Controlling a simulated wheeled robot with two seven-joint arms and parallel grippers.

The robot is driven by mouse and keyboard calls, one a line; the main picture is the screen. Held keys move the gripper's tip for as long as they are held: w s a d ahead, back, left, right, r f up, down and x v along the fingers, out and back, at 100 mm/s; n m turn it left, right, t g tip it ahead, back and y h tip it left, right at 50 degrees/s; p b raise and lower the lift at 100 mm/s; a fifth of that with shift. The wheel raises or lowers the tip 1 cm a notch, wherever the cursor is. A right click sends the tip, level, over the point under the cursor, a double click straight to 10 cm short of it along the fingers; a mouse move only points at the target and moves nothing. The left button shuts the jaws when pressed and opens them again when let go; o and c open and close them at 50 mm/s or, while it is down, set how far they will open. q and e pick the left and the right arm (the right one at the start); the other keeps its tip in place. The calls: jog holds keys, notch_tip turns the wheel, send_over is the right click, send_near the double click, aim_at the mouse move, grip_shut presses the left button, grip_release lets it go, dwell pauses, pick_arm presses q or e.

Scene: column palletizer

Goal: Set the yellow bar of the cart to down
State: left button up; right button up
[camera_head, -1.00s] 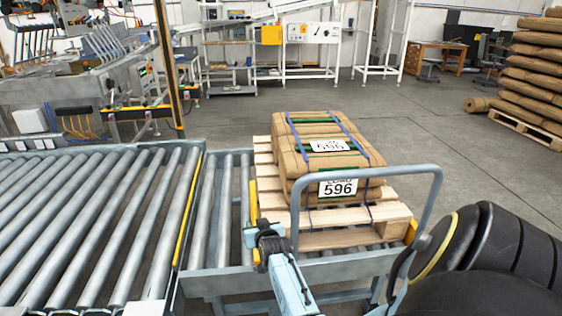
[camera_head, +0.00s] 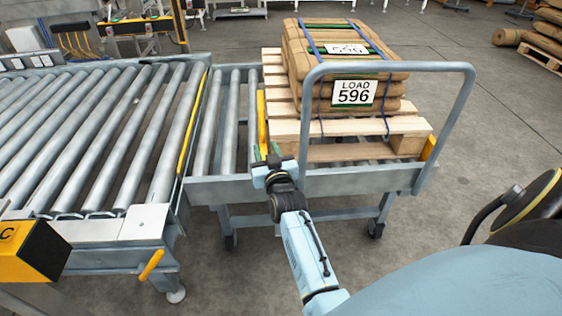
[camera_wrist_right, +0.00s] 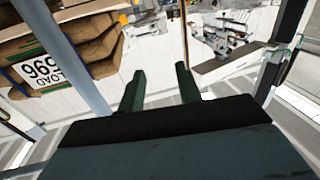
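The cart (camera_head: 345,182) is a grey roller frame with a tall hooped handle, docked against the conveyor's right side. Its yellow bar (camera_head: 262,122) stands up at the left of the pallet. My right gripper (camera_head: 266,154) is just below and in front of the bar at the cart's near edge. In the wrist view its green fingers (camera_wrist_right: 160,88) are apart with nothing visible between them. In the head view I cannot tell whether it touches the bar. My left gripper is not in view.
A wooden pallet (camera_head: 345,152) on the cart bears strapped brown sacks labelled 596 (camera_head: 353,93). The roller conveyor (camera_head: 90,130) fills the left, with a small yellow lever (camera_head: 152,264) at its near end. The floor (camera_head: 480,110) right of the cart is clear.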

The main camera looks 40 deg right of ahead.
jog(key=v, duration=0.3)
jog(key=shift+a+r, duration=0.1)
jog(key=shift+r, duration=0.15)
